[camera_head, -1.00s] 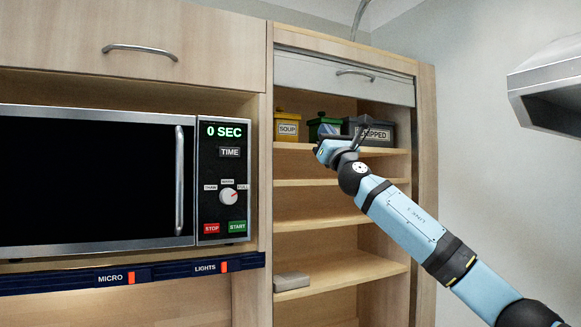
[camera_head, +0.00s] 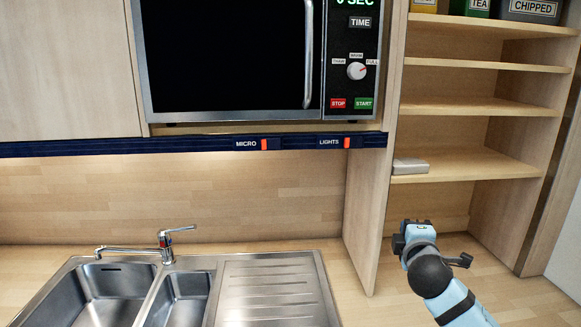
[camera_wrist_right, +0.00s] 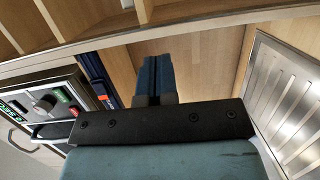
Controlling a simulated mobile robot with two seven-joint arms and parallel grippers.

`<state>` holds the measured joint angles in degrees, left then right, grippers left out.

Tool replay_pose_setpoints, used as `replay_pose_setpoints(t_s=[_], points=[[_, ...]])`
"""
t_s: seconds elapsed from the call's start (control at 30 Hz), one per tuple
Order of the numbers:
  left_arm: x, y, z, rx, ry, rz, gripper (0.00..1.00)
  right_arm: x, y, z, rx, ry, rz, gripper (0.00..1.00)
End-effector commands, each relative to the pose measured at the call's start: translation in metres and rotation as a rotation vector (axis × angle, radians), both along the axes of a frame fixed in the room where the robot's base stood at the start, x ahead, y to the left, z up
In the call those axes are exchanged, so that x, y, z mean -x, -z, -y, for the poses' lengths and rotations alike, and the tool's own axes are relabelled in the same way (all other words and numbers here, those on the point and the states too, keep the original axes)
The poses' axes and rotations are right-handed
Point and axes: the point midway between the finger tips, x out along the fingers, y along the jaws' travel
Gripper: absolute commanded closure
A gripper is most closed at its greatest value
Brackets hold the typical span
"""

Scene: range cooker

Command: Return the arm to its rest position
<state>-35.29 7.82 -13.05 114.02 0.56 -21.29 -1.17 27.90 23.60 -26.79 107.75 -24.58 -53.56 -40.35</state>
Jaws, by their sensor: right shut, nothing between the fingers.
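My right arm comes in from the lower right of the head view, light blue with black joints. Its gripper (camera_head: 402,235) is in front of the lower part of the shelf unit, just above the counter in the picture. Its fingers are small and partly hidden by the wrist there. In the right wrist view the dark blue fingers (camera_wrist_right: 153,78) are together, with nothing between them. My left gripper is not in view.
The open shelf unit (camera_head: 470,107) holds a grey item (camera_head: 410,166) on its lowest shelf and labelled tins above. The microwave (camera_head: 235,60) hangs over the steel sink (camera_head: 100,290) and drainboard (camera_head: 270,290). A tap (camera_head: 165,242) stands behind the sink. The upright panel (camera_head: 372,205) is near my gripper.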

Motion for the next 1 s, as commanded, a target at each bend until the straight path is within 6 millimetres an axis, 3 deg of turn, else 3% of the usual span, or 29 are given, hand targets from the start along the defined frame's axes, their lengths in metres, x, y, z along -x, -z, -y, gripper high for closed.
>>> replay_pose_setpoints(t_s=[0.03, 0.2, 0.43, 0.6, 1.0], points=[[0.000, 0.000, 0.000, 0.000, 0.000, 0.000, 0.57, 0.023, 0.034, -0.004, -0.102, 0.008, -0.069, 1.00], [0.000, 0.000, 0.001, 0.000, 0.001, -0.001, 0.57, 0.103, 0.121, -0.009, -0.433, 0.093, -0.286, 1.00], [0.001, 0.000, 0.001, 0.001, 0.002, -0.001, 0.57, 0.232, 0.205, -0.010, -0.828, 0.299, -0.569, 1.00], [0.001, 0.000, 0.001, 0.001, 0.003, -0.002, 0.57, 0.310, 0.233, -0.009, -1.019, 0.459, -0.713, 1.00], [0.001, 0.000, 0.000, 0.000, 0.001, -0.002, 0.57, 0.424, 0.250, -0.007, -1.240, 0.737, -0.894, 1.00]])
